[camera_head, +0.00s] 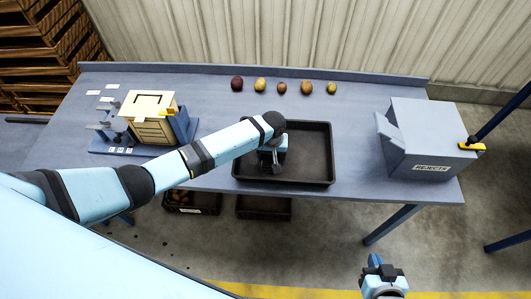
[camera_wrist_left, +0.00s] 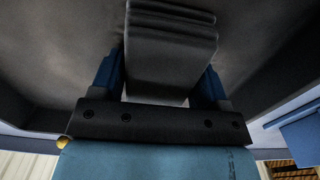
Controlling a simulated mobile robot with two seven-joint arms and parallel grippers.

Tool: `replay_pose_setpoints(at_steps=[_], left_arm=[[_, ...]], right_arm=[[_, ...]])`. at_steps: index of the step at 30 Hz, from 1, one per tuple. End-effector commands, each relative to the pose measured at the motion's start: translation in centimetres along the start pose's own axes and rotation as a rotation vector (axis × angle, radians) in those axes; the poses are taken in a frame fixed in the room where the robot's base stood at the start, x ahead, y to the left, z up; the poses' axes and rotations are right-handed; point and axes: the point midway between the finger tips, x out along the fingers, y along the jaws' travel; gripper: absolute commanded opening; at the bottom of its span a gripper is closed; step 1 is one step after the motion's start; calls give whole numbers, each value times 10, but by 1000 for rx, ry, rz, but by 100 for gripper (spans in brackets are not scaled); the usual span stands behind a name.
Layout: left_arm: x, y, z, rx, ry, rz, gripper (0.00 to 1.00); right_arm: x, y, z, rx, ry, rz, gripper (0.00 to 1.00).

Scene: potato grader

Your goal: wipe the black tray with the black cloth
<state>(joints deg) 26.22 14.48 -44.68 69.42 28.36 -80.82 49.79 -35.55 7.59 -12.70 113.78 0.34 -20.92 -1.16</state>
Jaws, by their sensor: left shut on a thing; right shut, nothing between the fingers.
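The black tray (camera_head: 312,152) lies on the blue-grey table, right of its middle. Its dark inside also fills much of the left wrist view (camera_wrist_left: 60,50). My left gripper (camera_head: 272,160) reaches down inside the tray. In the left wrist view its blue fingers (camera_wrist_left: 165,75) are shut on the folded black cloth (camera_wrist_left: 170,45). The cloth is over the tray floor; I cannot tell whether it touches. In the head view the arm and gripper mostly hide the cloth. My right gripper (camera_head: 375,262) is shut and empty, in front of the table at the lower right.
Several potatoes (camera_head: 283,87) stand in a row behind the tray. A grey REJECTS bin (camera_head: 425,145) is at the right. A wooden box (camera_head: 148,115) and a blue rack (camera_head: 108,140) stand at the left. Dark crates (camera_head: 263,208) are under the front edge. Table between tray and bin is clear.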

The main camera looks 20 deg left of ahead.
Motion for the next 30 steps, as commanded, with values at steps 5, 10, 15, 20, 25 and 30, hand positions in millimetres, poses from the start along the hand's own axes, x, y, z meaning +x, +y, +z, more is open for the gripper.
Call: replay_pose_setpoints(at_steps=[5,10,15,20,25,30], left_arm=[[3,1,10,2,-6,-1,50],[3,0,23,1,-8,-3,50],[4,-3,26,0,-9,-5,50],[3,-14,25,-1,-9,-5,50],[2,-30,24,-2,-7,-6,50],[0,-37,24,-1,-6,-4,50]], right_arm=[[-2,0,-2,0,0,0,0],[-4,0,-6,0,0,0,0],[-4,0,-7,0,1,0,0],[-4,0,-7,0,1,0,0],[-4,0,-7,0,1,0,0],[-4,0,-7,0,1,0,0]])
